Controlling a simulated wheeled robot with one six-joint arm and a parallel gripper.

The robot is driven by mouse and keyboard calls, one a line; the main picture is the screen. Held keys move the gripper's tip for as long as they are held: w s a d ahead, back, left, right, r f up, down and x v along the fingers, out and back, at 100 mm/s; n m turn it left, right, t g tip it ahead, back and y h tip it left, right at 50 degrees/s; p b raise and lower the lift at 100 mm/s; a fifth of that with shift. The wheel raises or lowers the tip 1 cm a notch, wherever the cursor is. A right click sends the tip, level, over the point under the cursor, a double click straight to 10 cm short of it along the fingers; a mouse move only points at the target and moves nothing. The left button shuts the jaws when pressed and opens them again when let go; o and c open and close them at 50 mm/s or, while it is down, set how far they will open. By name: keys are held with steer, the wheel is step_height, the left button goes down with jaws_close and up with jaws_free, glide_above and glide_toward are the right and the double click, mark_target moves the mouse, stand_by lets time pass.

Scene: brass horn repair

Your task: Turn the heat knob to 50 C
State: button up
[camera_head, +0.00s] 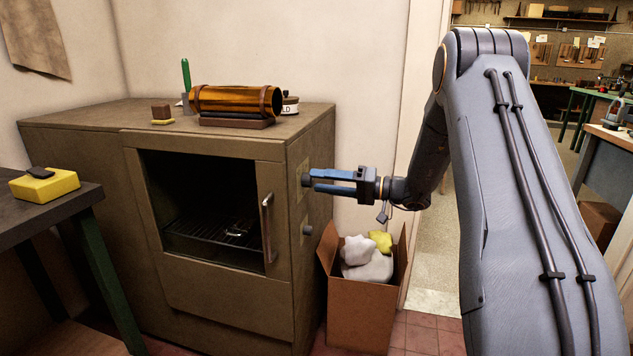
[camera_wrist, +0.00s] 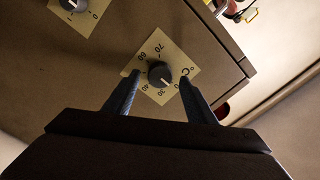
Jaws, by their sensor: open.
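The heat knob (camera_wrist: 159,74) is a dark round knob on a cream dial plate (camera_wrist: 178,55) marked °C, with numbers including 70, 60, 40 and 30. A small pale mark on its face seems to point toward the 30 side, but the exact reading is unclear. My gripper (camera_wrist: 159,86) is open, with one finger on each side of the knob; I cannot tell if they touch it. In the head view my gripper (camera_head: 312,180) reaches from the right to the side of the brown oven (camera_head: 295,265), hiding the knob there.
A second knob (camera_wrist: 72,3) on a plate marked 0 and 1 is nearby. A door handle (camera_head: 267,228) stands out from the oven front. A cardboard box (camera_head: 360,310) with cloths sits below my arm. An amber cylinder (camera_head: 235,99) rests on the oven top.

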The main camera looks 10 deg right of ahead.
steer(key=shift+x, duration=1.1)
steer(key=c, duration=1)
steer(key=shift+c, duration=0.2)
